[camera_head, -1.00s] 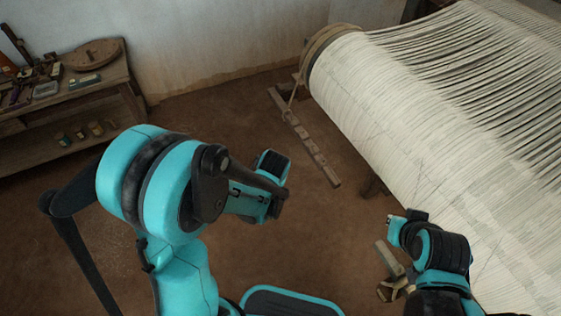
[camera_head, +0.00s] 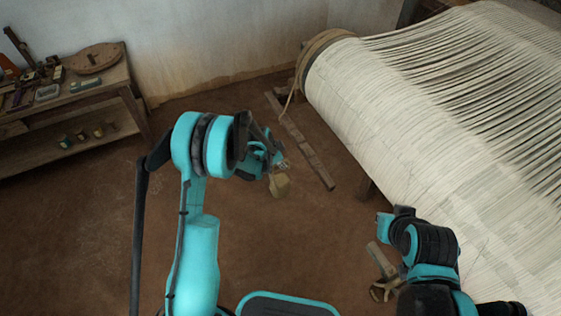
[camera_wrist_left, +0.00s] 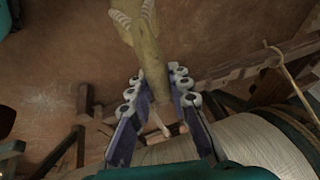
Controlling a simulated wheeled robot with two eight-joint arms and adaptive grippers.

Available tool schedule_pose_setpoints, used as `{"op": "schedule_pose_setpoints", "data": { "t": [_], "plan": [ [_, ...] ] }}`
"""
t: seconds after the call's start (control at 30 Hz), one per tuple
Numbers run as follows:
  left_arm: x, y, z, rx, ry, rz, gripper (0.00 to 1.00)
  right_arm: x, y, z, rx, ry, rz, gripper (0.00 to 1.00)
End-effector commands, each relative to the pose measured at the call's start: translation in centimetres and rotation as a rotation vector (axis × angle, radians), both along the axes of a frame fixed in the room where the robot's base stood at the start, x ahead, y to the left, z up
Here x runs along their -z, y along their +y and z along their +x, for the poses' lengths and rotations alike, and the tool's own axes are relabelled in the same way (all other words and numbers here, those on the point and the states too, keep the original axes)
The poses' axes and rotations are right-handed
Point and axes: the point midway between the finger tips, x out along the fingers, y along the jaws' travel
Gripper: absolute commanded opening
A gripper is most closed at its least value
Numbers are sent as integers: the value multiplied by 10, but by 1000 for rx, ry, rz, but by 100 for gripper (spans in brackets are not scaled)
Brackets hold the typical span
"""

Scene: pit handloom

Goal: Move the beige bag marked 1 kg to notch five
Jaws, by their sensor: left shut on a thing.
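A small beige bag (camera_head: 279,186) hangs from my left gripper (camera_head: 276,166) in the head view, above the floor. In the left wrist view my left gripper (camera_wrist_left: 156,80) is shut on the narrow part of the beige bag (camera_wrist_left: 148,50). No mark on the bag is readable. The notched wooden bar (camera_head: 305,145) lies just right of and beyond the bag, apart from it in the picture. Single notches are too small to count. A wooden bar also shows in the left wrist view (camera_wrist_left: 240,68). My right arm is at lower right; its fingertips are not distinguishable.
The loom's roller with white warp (camera_head: 400,130) fills the right. A rope (camera_head: 291,88) comes down from its end to the bar. A wooden piece (camera_head: 381,260) stands near my right arm. A shelf table (camera_head: 100,85) with several small things stands far left. Floor between is open.

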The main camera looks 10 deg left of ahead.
Motion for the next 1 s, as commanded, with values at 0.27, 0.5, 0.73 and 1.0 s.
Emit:
{"op": "schedule_pose_setpoints", "data": {
  "t": [0.27,0.5,0.73,1.0],
  "plan": [
    [0,-12,9,3,-1,-1,0,-2,0,0,0,0,0,0],
    [2,-27,19,3,0,0,0,-4,0,0,0,0,0,0],
    [3,-40,28,3,0,0,0,-6,0,0,0,0,0,0],
    [5,-55,40,2,0,-1,0,-8,0,0,0,0,0,0]
  ]
}}
